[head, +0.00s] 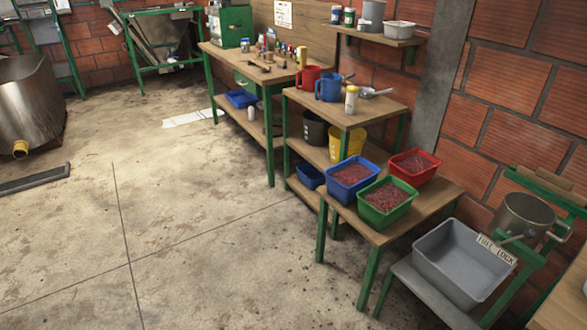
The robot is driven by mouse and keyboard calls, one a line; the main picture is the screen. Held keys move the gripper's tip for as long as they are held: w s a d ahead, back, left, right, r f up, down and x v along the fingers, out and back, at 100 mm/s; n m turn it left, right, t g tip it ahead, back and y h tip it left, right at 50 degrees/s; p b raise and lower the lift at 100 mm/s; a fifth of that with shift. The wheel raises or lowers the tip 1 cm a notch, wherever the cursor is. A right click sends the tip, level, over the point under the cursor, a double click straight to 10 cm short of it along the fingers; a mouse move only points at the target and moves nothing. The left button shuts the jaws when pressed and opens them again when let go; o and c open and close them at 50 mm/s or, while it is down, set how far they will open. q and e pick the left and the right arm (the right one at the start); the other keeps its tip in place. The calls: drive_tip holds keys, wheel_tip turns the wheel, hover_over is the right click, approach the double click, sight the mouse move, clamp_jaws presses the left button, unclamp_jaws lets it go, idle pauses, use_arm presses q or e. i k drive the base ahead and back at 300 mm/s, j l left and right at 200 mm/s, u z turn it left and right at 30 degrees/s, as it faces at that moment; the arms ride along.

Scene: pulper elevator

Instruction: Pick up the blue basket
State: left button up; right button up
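A blue basket (352,173) filled with red coffee cherries sits on a low wooden table with green legs (436,207), right of the picture's middle. It stands at the table's left end, beside a green basket (387,202) and a red basket (414,167), which also hold red cherries. Neither of my grippers shows in the head view.
A grey tub (462,263) stands on a low stand at the lower right. A taller table (346,108) with jugs is behind the baskets. A smaller blue bin (310,177) sits on its lower shelf. The concrete floor (190,220) at left is largely clear.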

sight(344, 179)
drive_tip(key=i+j+u, duration=0.3)
drive_tip(key=i, duration=0.35)
drive_tip(key=i+u, duration=0.3)
drive_tip(key=i, duration=0.35)
